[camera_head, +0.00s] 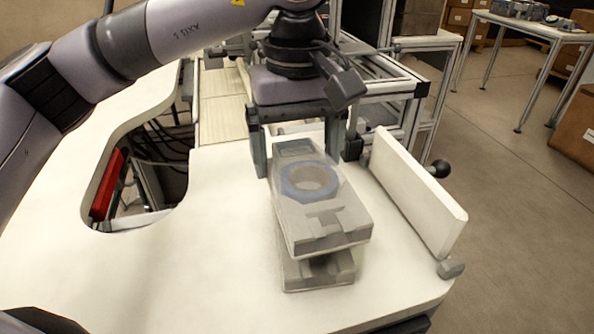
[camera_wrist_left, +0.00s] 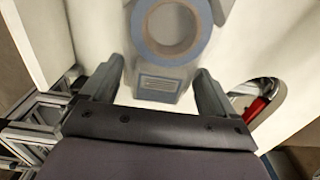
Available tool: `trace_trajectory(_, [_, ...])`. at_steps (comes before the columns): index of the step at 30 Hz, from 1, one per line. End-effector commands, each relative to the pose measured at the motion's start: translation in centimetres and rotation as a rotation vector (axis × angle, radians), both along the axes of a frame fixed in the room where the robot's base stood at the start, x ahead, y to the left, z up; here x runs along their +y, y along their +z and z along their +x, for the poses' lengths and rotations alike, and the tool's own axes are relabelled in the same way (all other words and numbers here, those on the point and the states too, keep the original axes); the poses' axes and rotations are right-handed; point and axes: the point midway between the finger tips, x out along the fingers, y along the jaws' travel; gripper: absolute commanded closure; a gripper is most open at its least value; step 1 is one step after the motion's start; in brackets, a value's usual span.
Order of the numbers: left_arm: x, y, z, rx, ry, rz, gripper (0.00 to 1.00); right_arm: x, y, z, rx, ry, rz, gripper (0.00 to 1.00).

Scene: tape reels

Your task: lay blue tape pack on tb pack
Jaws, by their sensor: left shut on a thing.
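The blue tape pack (camera_head: 325,215) is a pale grey, partly clear case with a blue-rimmed tape reel (camera_head: 310,180) in it. My left gripper (camera_head: 297,160) is over the table, its two fingers on either side of the pack's far end, shut on it. In the left wrist view the blue reel (camera_wrist_left: 170,52) and the case end show between the fingers (camera_wrist_left: 158,92). Another grey pack (camera_head: 318,275), likely the tb pack, lies on the table directly below, mostly hidden by the upper one. I cannot tell whether the two packs touch. My right gripper is not in view.
The white table (camera_head: 190,270) is clear to the left of the packs. An upright white panel (camera_head: 415,192) with a dark knob (camera_head: 439,168) stands close on the right. A cutout with a red item (camera_head: 107,185) is at the left. Metal frames stand behind.

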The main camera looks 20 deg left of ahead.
Motion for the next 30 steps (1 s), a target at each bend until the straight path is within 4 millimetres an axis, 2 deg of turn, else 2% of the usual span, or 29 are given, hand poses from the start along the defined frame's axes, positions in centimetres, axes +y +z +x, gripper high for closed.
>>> trace_trajectory(6, [0.1,-3.3,0.0,0.002,0.000,0.001,0.48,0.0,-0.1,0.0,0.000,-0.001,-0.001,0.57])
trace_trajectory(17, [0.0,-3.8,0.0,0.001,0.000,0.001,0.48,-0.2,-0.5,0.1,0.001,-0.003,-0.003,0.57])
trace_trajectory(18, [0.0,-3.8,0.0,0.001,0.000,0.001,0.05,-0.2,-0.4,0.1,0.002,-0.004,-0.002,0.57])
trace_trajectory(19, [0.0,-3.7,0.0,0.001,0.000,0.001,0.00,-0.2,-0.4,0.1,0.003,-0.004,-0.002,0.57])
trace_trajectory(26, [0.0,-3.6,0.0,0.001,0.000,0.001,0.00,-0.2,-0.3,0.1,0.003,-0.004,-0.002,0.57])
trace_trajectory(30, [0.0,-2.7,0.0,-0.001,0.000,0.000,0.00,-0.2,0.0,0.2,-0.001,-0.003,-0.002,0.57])
